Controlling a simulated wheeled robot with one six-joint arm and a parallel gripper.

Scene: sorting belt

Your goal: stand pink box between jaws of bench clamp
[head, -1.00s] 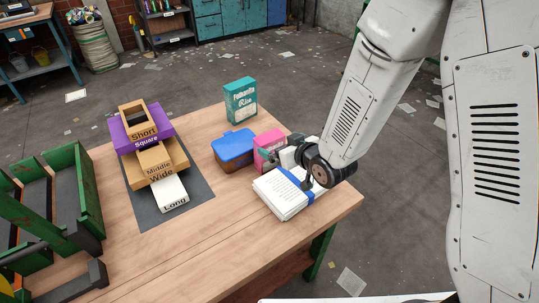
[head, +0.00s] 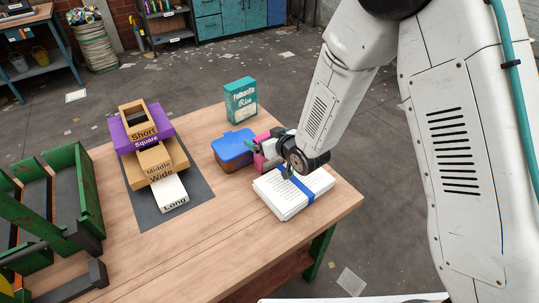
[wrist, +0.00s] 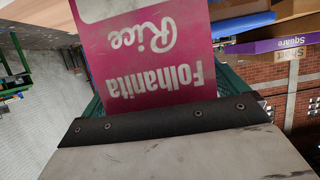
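The pink box (head: 260,163) stands on the wooden table beside a blue-lidded tub, partly hidden by my gripper. The pink box (wrist: 150,55) fills the upper middle of the wrist view, its "Folhanita Rice" lettering upside down. My gripper (head: 264,147) is at the box, its green fingers on either side of it. Whether both fingers press on the box is not clear. A dark grey block and bar (head: 80,283) at the lower left of the head view look like part of the bench clamp; the frame cuts them off, and the jaw gap is not clearly seen.
The blue-lidded tub (head: 234,145) and a teal rice box (head: 240,102) are near the pink box. A strapped paper stack (head: 310,197) lies below my wrist. Labelled boxes (head: 160,157) stand on a dark mat (head: 200,195). A green rack (head: 85,190) is at left. The front table middle is clear.

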